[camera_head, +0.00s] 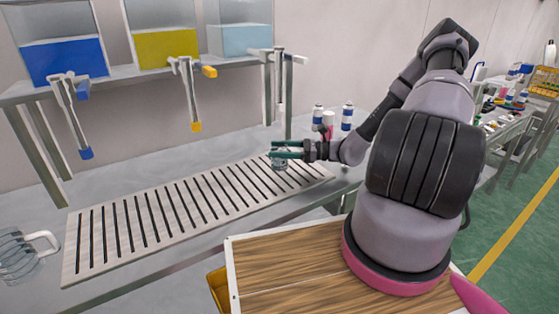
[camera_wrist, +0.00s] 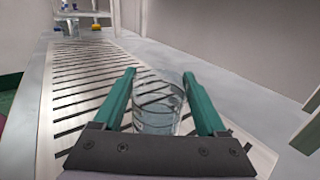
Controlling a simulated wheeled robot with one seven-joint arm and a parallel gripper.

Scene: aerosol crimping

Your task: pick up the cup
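A clear glass cup (camera_wrist: 157,112) stands on the slatted rack between my two green fingers, its rim close to the fingertips. In the head view the cup (camera_head: 279,162) is small and partly covered by the fingers. My gripper (camera_wrist: 159,80) reaches out level, with one finger on each side of the cup. A gap shows between the cup's wall and each finger in the wrist view, so the gripper looks open around it. In the head view my gripper (camera_head: 277,149) is over the right end of the rack.
The slatted rack (camera_head: 150,213) runs along the bench. Dispensers with blue (camera_head: 65,62), yellow (camera_head: 167,46) and pale blue (camera_head: 240,40) liquid stand on a shelf behind. Small bottles (camera_head: 347,117) stand beyond my gripper. A clear handled vessel (camera_head: 22,258) is at far left.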

